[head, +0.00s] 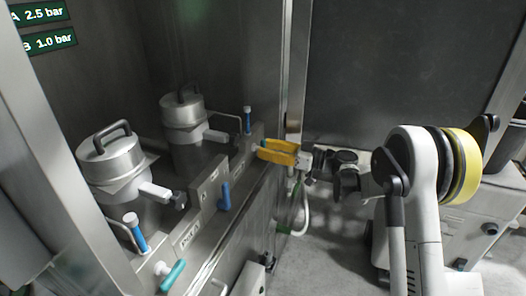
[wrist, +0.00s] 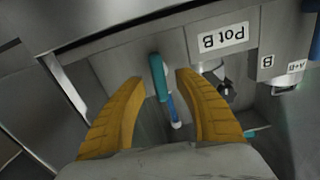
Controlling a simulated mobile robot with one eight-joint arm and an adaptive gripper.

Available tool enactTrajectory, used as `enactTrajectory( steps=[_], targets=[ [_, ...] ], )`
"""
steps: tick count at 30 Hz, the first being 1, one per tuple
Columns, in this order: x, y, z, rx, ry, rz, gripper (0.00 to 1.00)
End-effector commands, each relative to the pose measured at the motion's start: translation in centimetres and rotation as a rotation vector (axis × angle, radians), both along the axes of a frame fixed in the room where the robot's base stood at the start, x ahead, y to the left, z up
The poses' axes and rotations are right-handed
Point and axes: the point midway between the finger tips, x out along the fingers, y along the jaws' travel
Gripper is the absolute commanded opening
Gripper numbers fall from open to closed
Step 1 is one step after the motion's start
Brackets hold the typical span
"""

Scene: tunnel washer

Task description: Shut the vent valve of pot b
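A teal lever handle (wrist: 157,76) stands on the panel beside the upside-down "Pot B" label (wrist: 223,38) in the wrist view. My gripper (wrist: 160,76) is open, with its yellow fingers on either side of this handle and a gap visible on both sides. A blue handle (wrist: 174,110) shows just below it. In the head view my gripper (head: 260,148) is at the far end of the sill, by the far pot (head: 183,122), and its fingers mostly hide the teal handle. I cannot tell whether the fingers touch it.
A nearer pot (head: 112,165) stands at left, with a teal handle (head: 172,277) and a blue-handled lever (head: 140,236). Another blue lever (head: 224,196) is mid-sill, and one (head: 247,120) stands behind my gripper. A sign (head: 50,42) reads B 1.0 bar. A metal post (head: 296,70) rises close by.

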Motion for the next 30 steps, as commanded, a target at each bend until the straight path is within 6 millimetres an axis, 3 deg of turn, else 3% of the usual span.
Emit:
enactTrajectory(
  steps=[12, 16, 30],
  targets=[
    [0.36, 1.03, 0.06, 0.000, 0.000, -0.001, 0.38],
    [0.35, 1.02, 0.05, 0.000, 0.000, 0.000, 0.00],
    [0.41, 1.03, 0.04, 0.021, 0.058, 0.000, 0.00]
  ],
)
